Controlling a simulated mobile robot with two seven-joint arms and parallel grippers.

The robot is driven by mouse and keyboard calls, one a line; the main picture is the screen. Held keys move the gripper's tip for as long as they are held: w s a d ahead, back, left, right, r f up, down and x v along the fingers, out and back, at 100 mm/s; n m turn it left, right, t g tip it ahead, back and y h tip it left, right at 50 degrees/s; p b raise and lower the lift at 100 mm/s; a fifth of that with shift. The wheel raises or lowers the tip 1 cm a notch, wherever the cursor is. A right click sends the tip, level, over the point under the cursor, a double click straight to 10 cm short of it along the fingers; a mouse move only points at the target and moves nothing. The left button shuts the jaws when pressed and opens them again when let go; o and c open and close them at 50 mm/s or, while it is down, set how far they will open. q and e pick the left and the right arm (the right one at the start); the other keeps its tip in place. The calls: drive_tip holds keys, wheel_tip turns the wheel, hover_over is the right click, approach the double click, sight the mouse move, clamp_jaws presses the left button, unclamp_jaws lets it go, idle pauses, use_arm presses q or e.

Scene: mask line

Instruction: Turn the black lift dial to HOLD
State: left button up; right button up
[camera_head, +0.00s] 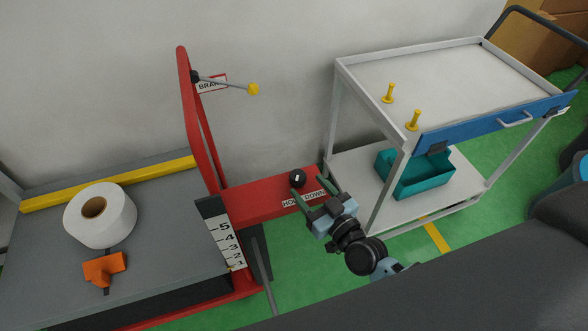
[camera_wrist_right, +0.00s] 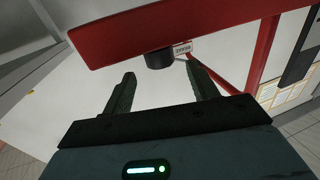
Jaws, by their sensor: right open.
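The black lift dial (camera_head: 298,179) sits on the red lift panel (camera_head: 258,197), with a small white mark on its top. I cannot tell which word the mark points to. White labels beside it read HOLD (camera_head: 289,203) and DOWN (camera_head: 314,196). My right gripper (camera_head: 310,193) is open, its two fingers reaching over the labels toward the dial, apart from it. In the right wrist view the dial (camera_wrist_right: 159,60) is a dark cylinder just beyond and between the open fingertips (camera_wrist_right: 161,73), near a small label. My left gripper is not in view.
A red post with a yellow-knobbed brake lever (camera_head: 253,89) stands left of the dial. A grey platform (camera_head: 160,205) holds a white roll (camera_head: 100,215) and an orange piece (camera_head: 104,268). A white cart (camera_head: 440,75) with a teal bin (camera_head: 415,178) stands close right of my gripper.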

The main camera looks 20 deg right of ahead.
sight(298, 176)
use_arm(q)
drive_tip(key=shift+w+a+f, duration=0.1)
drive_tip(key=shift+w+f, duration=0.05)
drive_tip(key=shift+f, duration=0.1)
use_arm(e)
drive_tip(key=x, duration=0.7)
drive_tip(key=shift+w+a, duration=0.1)
drive_tip(key=shift+w, duration=0.15)
